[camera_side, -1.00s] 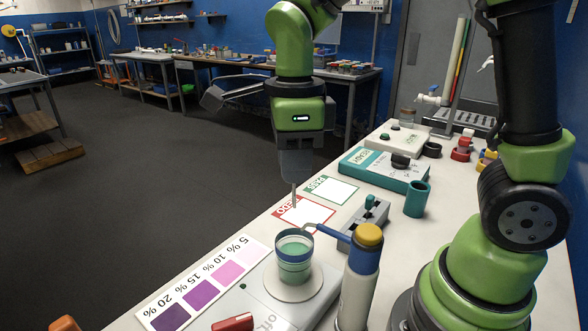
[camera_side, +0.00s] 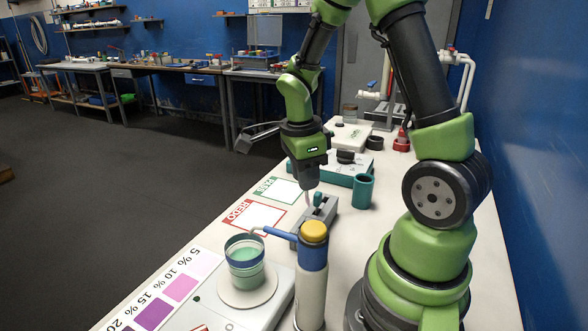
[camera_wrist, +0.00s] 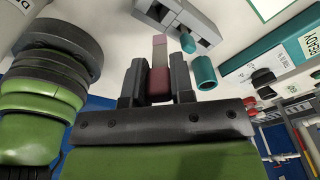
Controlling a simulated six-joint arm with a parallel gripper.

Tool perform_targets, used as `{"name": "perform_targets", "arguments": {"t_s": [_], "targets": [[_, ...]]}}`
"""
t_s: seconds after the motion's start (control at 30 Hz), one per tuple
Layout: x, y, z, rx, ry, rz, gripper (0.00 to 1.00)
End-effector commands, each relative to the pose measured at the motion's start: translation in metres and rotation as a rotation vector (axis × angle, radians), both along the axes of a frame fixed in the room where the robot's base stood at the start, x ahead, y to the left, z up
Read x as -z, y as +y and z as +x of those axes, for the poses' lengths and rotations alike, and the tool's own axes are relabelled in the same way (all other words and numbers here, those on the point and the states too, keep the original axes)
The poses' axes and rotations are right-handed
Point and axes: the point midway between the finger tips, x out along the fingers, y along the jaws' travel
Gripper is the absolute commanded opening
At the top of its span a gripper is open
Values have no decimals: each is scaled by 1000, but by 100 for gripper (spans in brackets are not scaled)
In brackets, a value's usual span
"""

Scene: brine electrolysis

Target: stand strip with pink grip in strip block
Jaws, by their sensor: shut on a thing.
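My gripper (camera_side: 309,188) is shut on the strip with the pink grip (camera_wrist: 158,82), seen in the wrist view between the two fingers (camera_wrist: 158,88). In the side view the strip is a thin sliver under the gripper, beside the strip block. The grey strip block (camera_side: 325,222) lies on the bench and also shows in the wrist view (camera_wrist: 205,30). A teal grip (camera_side: 318,199) stands at the block. I cannot tell whether the held strip touches the block.
A teal cup (camera_side: 363,191) stands right of the block. A yellow-capped bottle (camera_side: 312,280) with a bent spout and a beaker of green liquid (camera_side: 245,262) stand in front. PASS (camera_side: 284,189) and REDO (camera_side: 262,215) cards lie to the left. A teal instrument (camera_side: 345,168) is behind.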

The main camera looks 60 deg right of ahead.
Motion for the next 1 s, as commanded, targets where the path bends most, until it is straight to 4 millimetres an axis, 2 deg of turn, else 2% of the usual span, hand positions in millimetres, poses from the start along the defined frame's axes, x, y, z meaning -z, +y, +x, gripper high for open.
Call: {"name": "perform_targets", "arguments": {"t_s": [0.7, 1.0], "targets": [[59, 0, -1, 0, 4, 2, 0], [79, -1, -1, 0, 2, -1, 0]]}}
